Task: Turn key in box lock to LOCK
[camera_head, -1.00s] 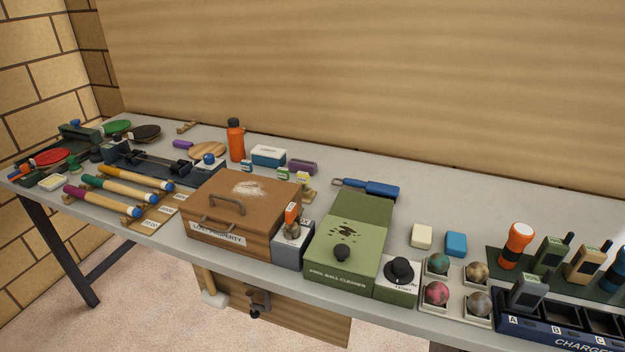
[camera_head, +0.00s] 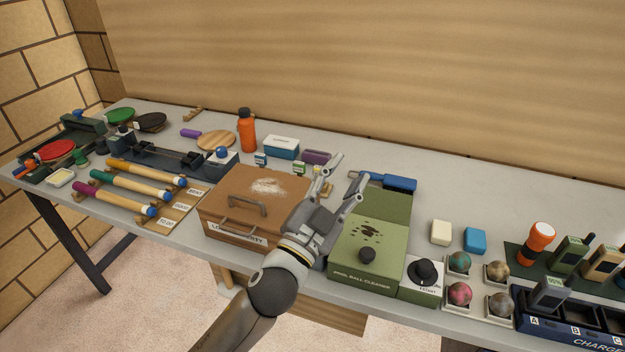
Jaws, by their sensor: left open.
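The brown lost property box (camera_head: 226,205) stands on the table with its lid closed and a handle on top. My left gripper (camera_head: 346,170) is open and empty, above the gap between the brown box and the green pool ball cleaner. The grey lock block with the orange-headed key, at the box's right side, is hidden behind my left gripper and wrist, so the key's position cannot be seen. My right gripper is not in view.
The green pool ball cleaner (camera_head: 353,262) stands close on the right, with a blue-handled tool (camera_head: 398,183) behind it. An orange bottle (camera_head: 247,132) and a blue-white box (camera_head: 281,147) stand behind the brown box. Several mallets (camera_head: 130,187) lie at left.

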